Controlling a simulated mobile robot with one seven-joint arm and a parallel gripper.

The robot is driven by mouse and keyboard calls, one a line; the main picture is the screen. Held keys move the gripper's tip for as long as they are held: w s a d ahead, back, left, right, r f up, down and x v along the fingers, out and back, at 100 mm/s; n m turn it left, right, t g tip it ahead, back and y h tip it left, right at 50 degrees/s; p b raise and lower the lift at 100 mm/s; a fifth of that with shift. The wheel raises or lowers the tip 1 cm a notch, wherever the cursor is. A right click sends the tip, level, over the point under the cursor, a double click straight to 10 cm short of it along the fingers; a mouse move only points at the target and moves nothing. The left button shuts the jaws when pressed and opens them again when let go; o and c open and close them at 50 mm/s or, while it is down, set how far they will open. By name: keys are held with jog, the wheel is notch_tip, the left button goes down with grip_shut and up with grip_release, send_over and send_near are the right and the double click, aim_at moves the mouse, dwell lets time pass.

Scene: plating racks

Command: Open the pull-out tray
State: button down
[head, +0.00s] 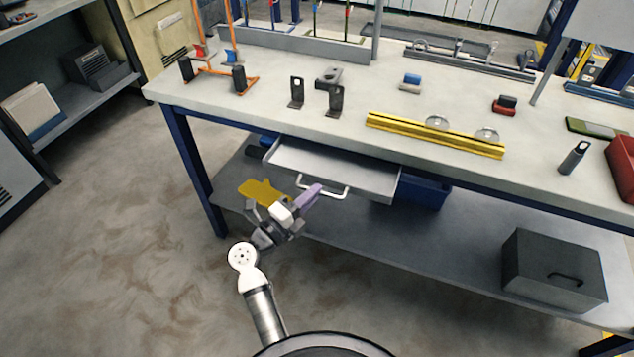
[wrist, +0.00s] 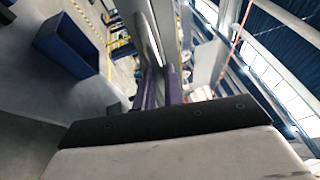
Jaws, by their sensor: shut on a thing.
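The pull-out tray (head: 345,168) is a shallow grey drawer under the workbench top. It stands partly pulled out, with its inside showing and no objects visible in it. Its white bar handle (head: 335,193) runs along the front. My gripper (head: 312,192) is at the left end of this handle, its purple fingers shut on it. In the wrist view the purple fingers (wrist: 160,88) are close together, with a pale bar-like edge (wrist: 148,40) at their tips. The exact contact is too small to make out.
The workbench top (head: 300,125) holds black brackets (head: 335,100), a yellow rail (head: 435,135) and small parts. Below are a blue bin (head: 425,193) and a grey box (head: 555,270) on the lower shelf. The floor (head: 130,240) to the left is free.

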jog(key=s+a+p, duration=0.1)
jog(key=s+a, duration=0.1)
jog(key=s, duration=0.4)
jog(key=shift+s, duration=0.3)
jog(key=shift+a, duration=0.1)
jog(key=c, duration=1.8)
grip_release()
jog(key=shift+o, duration=0.2)
jog(key=shift+s+a, duration=0.1)
